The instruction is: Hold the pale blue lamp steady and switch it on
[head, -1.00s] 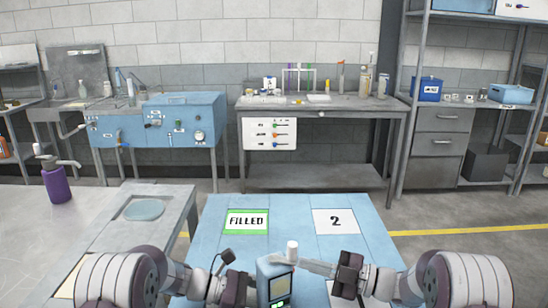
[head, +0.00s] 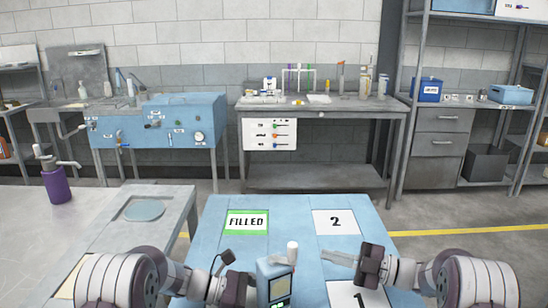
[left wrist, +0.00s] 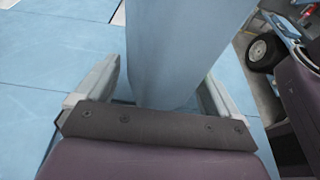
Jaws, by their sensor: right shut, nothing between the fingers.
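My left gripper (head: 250,287) is at the lamp's left side. In the left wrist view its fingers (left wrist: 160,90) lie on either side of the pale blue lamp body (left wrist: 180,45), apparently closed on it. My right gripper (head: 328,258) is shut and empty, right of the lamp and apart from it.
The table (head: 290,225) bears a green-edged "FILLED" card (head: 247,222), a "2" card (head: 335,222) and a partly hidden card (head: 358,295). A grey bench (head: 165,225) stands at left, with a purple pump bottle (head: 57,185) beyond. The table behind the lamp is clear.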

